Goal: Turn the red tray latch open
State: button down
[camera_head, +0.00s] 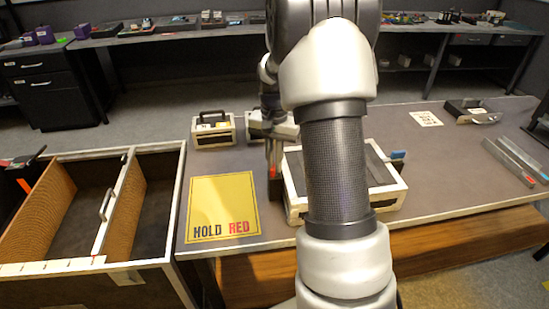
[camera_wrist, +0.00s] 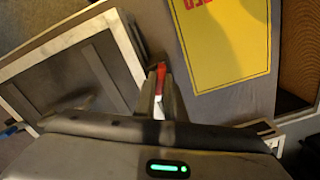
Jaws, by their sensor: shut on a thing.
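The tray (camera_head: 297,207) is a pale-framed box with a dark top on the table, partly hidden behind my arm. In the wrist view its frame (camera_wrist: 122,58) fills the upper left. The red tray latch (camera_wrist: 161,71) is at the tray's edge, between my fingertips. Only a bit of red shows there in the head view (camera_head: 272,172). My gripper (camera_wrist: 158,92) points down beside the tray's left side, shut on the red latch. The fingers hide much of the latch, so its exact angle is unclear. A blue latch (camera_head: 397,155) is on the tray's opposite side.
A yellow sign reading "HOLD RED" (camera_head: 222,205) lies left of the tray. A handled case (camera_head: 212,136) and another pale box (camera_head: 256,131) stand behind. Metal rails (camera_head: 513,160) lie at right.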

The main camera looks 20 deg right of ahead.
jog(key=n+p, duration=0.1)
jog(key=n, duration=0.4)
jog(key=shift+r+n+p, duration=0.1)
jog(key=shift+n+p, duration=0.2)
dwell(0.4)
jog(key=c, duration=1.8)
grip_release()
notch_tip(320, 180, up, 17)
jog(key=p, duration=0.2)
jog(key=shift+r+p, duration=0.2)
jog(key=shift+p, duration=0.15)
